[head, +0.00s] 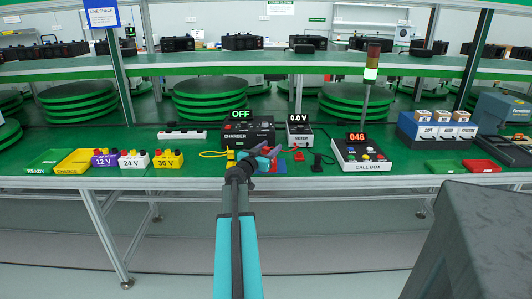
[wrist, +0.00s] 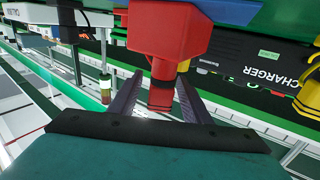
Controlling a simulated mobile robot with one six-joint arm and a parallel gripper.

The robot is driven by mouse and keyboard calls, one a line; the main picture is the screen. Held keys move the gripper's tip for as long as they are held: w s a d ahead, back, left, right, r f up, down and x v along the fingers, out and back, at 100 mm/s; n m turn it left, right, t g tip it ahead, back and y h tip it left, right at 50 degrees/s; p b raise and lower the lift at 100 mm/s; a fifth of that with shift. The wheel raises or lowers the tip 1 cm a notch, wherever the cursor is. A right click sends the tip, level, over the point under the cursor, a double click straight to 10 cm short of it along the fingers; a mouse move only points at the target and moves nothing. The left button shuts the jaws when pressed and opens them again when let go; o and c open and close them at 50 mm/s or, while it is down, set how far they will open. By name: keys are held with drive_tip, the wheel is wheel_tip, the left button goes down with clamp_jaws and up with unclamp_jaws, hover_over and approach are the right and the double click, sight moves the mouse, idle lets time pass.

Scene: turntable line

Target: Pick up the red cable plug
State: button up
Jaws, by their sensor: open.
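The red cable plug (wrist: 168,32) is large in the wrist view, a blocky red body with a narrower ribbed neck. My gripper (wrist: 158,98) is open, with one dark finger on each side of that neck; I cannot tell whether either finger touches it. In the head view my gripper (head: 264,158) is over the green bench in front of the charger (head: 248,132). Red shows right beside it there, but the arm and gripper hide much of that spot. The charger also shows at the right of the wrist view (wrist: 275,62).
A yellow plug (head: 230,158) is left of my gripper. A call box (head: 361,154) with a light tower (head: 370,75) stands to the right, and a tester (head: 300,131) behind. Battery blocks (head: 135,160) stand at left. A grey box (head: 472,245) fills the near right.

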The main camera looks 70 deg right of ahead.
drive_tip(key=shift+d, duration=0.45)
drive_tip(key=shift+c, duration=0.5)
clamp_jaws()
